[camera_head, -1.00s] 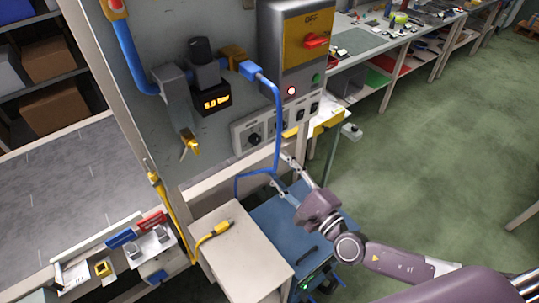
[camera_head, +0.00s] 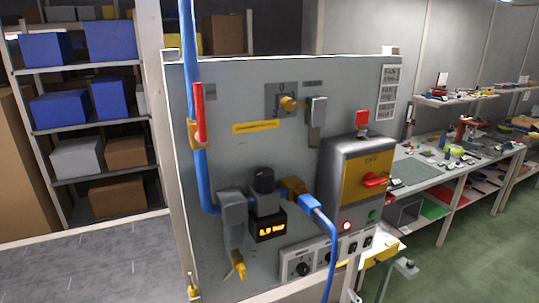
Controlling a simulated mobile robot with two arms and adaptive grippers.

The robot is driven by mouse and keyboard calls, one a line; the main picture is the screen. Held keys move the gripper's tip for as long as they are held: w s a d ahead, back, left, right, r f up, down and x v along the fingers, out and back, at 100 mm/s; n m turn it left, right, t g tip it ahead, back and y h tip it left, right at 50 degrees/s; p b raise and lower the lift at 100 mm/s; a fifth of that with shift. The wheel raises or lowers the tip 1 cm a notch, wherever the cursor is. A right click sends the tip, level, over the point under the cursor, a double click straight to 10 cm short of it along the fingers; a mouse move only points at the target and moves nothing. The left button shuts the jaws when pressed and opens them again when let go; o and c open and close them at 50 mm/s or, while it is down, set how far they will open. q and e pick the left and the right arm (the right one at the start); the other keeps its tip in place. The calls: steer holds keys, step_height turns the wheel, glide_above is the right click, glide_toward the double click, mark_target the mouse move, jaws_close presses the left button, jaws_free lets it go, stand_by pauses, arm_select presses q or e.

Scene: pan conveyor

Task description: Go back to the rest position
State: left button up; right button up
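Neither of my grippers shows in the head view now. The grey panel (camera_head: 225,100) stands upright in the middle. On it are a blue pipe (camera_head: 188,60) with a red lever (camera_head: 199,112), and a dark gauge with an orange lit display (camera_head: 268,230). A blue hose (camera_head: 328,240) runs from the yellow fitting (camera_head: 294,188) down out of the frame. The grey and yellow switch box (camera_head: 358,175) has a red rotary handle (camera_head: 374,180), a lit red lamp (camera_head: 347,225) and a green button (camera_head: 374,215).
A shelf rack (camera_head: 65,130) with blue bins and brown boxes stands behind at the left. A long workbench (camera_head: 425,177) with tools runs along the right. The green floor (camera_head: 480,250) at the lower right is clear. A row of sockets and knobs (camera_head: 303,268) sits low on the panel.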

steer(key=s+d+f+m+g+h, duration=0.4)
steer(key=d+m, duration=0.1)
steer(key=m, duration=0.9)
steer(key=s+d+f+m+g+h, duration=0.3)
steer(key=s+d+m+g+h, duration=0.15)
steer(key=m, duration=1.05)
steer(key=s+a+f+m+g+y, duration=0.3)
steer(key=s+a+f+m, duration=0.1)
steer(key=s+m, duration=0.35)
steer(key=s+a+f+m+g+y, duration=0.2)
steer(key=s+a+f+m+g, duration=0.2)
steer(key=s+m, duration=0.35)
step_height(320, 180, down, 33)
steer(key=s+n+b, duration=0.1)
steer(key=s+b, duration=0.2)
steer(key=b, duration=0.5)
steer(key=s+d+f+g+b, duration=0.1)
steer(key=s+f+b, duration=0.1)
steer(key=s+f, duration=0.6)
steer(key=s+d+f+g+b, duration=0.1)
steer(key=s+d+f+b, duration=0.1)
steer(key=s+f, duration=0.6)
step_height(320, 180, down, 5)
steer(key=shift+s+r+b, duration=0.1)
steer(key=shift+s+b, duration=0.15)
steer(key=shift+b, duration=0.3)
